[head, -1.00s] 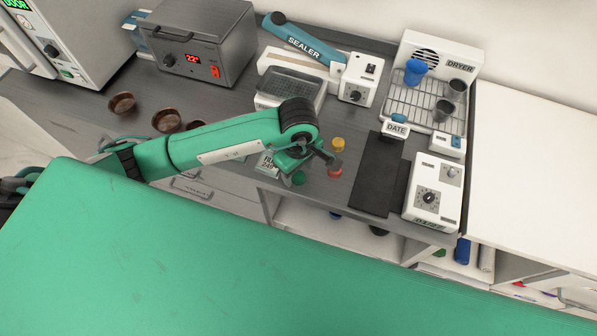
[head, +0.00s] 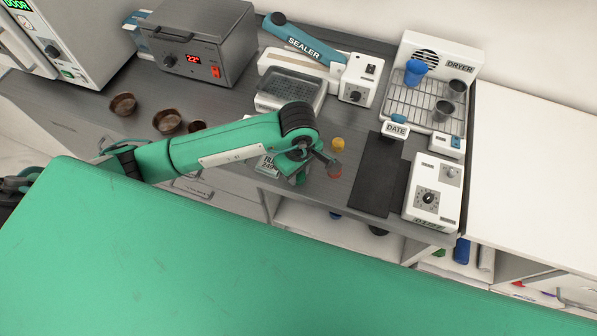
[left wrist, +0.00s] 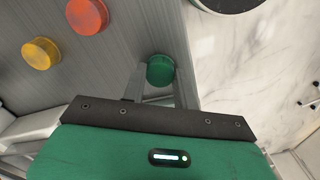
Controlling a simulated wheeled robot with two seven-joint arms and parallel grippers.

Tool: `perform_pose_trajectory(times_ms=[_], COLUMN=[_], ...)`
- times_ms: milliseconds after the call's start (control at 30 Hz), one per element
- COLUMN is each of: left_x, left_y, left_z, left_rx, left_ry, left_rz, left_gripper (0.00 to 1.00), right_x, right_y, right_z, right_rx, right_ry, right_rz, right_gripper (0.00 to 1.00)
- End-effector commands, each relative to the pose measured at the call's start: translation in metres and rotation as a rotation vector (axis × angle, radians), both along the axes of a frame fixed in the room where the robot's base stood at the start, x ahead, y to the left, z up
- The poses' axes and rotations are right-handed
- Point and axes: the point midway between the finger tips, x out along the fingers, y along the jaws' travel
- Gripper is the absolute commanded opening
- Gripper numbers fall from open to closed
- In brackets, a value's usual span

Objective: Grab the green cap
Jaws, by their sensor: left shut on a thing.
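The green cap (left wrist: 160,70) is a small round cap. In the left wrist view it sits between the fingertips of my left gripper (left wrist: 160,78), which is shut on it. In the head view the cap (head: 299,179) shows partly, beside the gripper (head: 306,172), near the counter's front edge. A red cap (head: 334,171) and a yellow cap (head: 338,145) stand to its right in the head view. The wrist view shows the red cap (left wrist: 87,15) and the yellow cap (left wrist: 41,54) to the left. Whether the green cap touches the counter I cannot tell. My right gripper is out of view.
A white labelled card (head: 266,167) lies partly under my left arm. A dark mat (head: 372,180) and a white device with a dial (head: 432,190) stand right. The sealer (head: 350,85) is behind. Brown bowls (head: 167,121) sit left. The green surface (head: 150,260) fills the foreground.

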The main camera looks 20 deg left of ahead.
Motion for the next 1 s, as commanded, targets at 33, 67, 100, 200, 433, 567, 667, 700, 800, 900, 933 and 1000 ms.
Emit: perform_pose_trajectory(times_ms=[33, 67, 100, 200, 433, 567, 667, 700, 800, 900, 933, 1000], left_x=[0.001, 0.001, 0.001, 0.001, 0.002, 0.001, 0.001, 0.001, 0.001, 0.001, 0.001, 0.001], left_y=[0.0, 0.0, 0.0, 0.0, 0.0, 0.0, 0.0, 0.001, 0.0, 0.0, 0.0, 0.0], left_z=[0.003, 0.005, 0.008, 0.022, 0.081, 0.119, 0.14, 0.147, 0.162, 0.175, 0.178, 0.185], left_rx=[0.0, -0.001, -0.001, -0.001, -0.001, 0.0, 0.001, 0.001, 0.001, 0.001, 0.0, 0.0], left_ry=[-0.002, -0.003, -0.003, -0.005, -0.011, -0.008, -0.008, -0.006, -0.005, -0.005, -0.004, -0.004], left_rz=[0.0, 0.0, -0.001, -0.001, -0.003, -0.003, -0.002, -0.001, -0.002, -0.001, -0.001, -0.002], left_gripper=[0.08, 0.08, 0.08, 0.08, 0.08, 0.08, 0.08, 0.08, 0.08, 0.08, 0.08, 0.08], right_x=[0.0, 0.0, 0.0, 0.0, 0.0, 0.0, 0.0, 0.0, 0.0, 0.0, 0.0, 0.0], right_y=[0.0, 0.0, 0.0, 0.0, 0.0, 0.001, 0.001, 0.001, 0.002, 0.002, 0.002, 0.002], right_z=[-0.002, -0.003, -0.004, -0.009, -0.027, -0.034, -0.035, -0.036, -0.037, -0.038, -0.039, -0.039], right_rx=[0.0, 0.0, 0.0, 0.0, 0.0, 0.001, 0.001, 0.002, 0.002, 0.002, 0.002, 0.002], right_ry=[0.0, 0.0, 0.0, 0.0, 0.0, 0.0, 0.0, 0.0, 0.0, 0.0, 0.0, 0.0], right_rz=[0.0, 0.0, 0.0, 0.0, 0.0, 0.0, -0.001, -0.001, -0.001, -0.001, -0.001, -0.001], right_gripper=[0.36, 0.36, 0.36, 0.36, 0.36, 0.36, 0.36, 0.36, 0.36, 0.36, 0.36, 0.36])
